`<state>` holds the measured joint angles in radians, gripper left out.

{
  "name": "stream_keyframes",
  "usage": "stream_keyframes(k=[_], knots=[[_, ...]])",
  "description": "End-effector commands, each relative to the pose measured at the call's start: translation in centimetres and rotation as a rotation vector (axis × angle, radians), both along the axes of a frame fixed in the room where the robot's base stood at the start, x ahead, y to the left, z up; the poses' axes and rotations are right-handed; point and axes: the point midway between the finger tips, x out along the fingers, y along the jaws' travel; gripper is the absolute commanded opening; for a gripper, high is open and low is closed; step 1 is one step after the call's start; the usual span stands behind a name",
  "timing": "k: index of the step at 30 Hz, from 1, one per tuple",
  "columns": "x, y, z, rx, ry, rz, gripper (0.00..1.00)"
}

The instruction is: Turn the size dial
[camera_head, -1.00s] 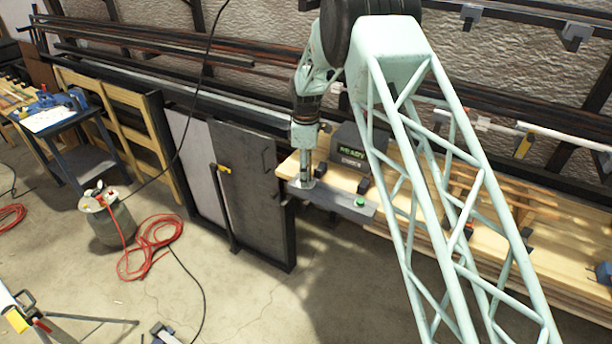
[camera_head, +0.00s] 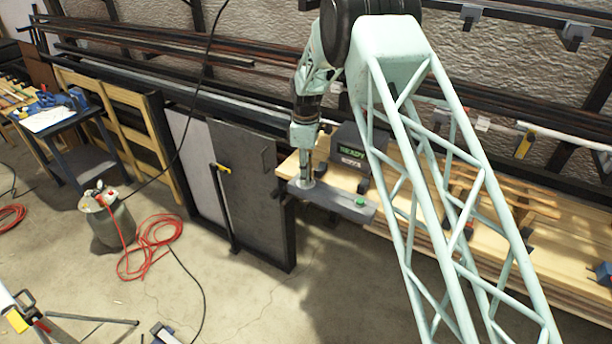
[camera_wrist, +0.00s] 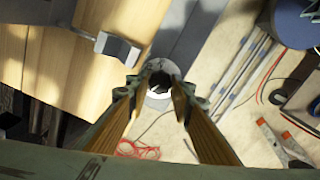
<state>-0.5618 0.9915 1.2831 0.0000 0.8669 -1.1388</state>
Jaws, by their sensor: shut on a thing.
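The size dial (camera_wrist: 160,99) shows in the wrist view as a pale round piece with a dark middle, between and just beyond my fingertips. My gripper (camera_wrist: 158,86) is shut on it, one finger on each side. In the head view my gripper (camera_head: 307,177) points straight down onto the left end of a grey panel (camera_head: 335,200). The dial is mostly hidden there by the gripper, and its marks cannot be read. A green button (camera_head: 360,202) sits near the panel's right end.
A dark box with a green READY display (camera_head: 350,153) stands close behind the panel on the wooden bench. My lattice arm covers much of the bench. A grey board (camera_head: 245,180) leans left of it. A red hose (camera_head: 150,245) and a canister (camera_head: 108,222) are on the floor.

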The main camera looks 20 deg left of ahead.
Motion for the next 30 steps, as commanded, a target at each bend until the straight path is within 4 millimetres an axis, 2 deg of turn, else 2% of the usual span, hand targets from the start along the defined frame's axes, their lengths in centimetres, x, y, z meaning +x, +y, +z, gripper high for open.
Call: stream_keyframes(k=[8,30], knots=[[0.01,0.01,-0.02,0.000,0.000,-0.148,0.10],[0.02,0.00,-0.02,0.000,0.000,-0.719,0.10]])
